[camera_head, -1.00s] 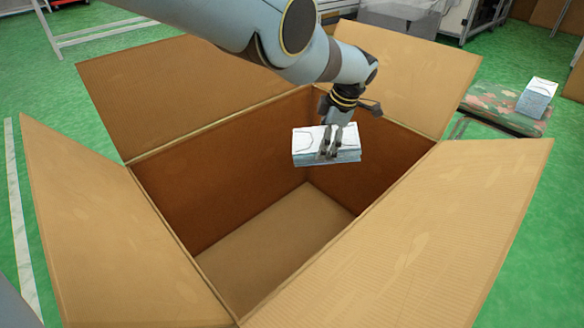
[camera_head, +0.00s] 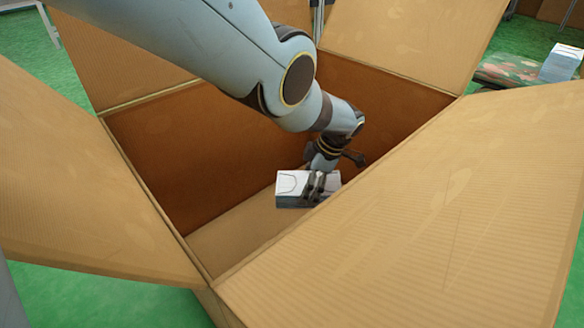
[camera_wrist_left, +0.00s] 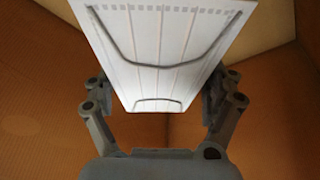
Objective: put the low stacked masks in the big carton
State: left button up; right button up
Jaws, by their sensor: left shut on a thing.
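The big carton (camera_head: 203,118) stands open with its flaps spread outward. My left gripper (camera_head: 318,186) reaches down inside it and is shut on a stack of masks (camera_head: 294,189), white on top with pale bluish sides. The stack is held inside the carton, near the right-hand wall; whether it touches the floor I cannot tell. In the left wrist view, the stack (camera_wrist_left: 165,45) sits between the two fingers, with the brown carton walls behind. My right gripper is not in view.
Another mask stack (camera_head: 562,63) stands on a camouflage-patterned surface (camera_head: 508,70) at the far right, outside the carton. The carton's near right flap (camera_head: 430,215) and left flap (camera_head: 70,185) spread wide. The visible carton floor (camera_head: 235,228) is bare.

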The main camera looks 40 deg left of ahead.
pick_arm(q)
jog(key=s+f+g+b, duration=0.1)
jog(key=s+f+b, duration=0.35)
jog(key=f, duration=0.55)
jog(key=s+d+f, duration=0.1)
jog(key=s+f, duration=0.1)
jog(key=s, duration=0.1)
jog(key=s+d+f+p, duration=0.1)
jog(key=s+f, duration=0.1)
jog(key=s, duration=0.2)
jog(key=s+f, duration=0.3)
jog(key=shift+s+d+p, duration=0.3)
jog(key=shift+d+p, duration=0.05)
jog(key=shift+d, duration=0.05)
notch_tip(320, 180, down, 2)
jog(key=shift+s+f+b, duration=0.1)
jog(key=shift+f+b, duration=0.05)
jog(key=shift+b, duration=0.7)
jog(key=shift+f+b, duration=0.75)
jog(key=shift+f, duration=0.2)
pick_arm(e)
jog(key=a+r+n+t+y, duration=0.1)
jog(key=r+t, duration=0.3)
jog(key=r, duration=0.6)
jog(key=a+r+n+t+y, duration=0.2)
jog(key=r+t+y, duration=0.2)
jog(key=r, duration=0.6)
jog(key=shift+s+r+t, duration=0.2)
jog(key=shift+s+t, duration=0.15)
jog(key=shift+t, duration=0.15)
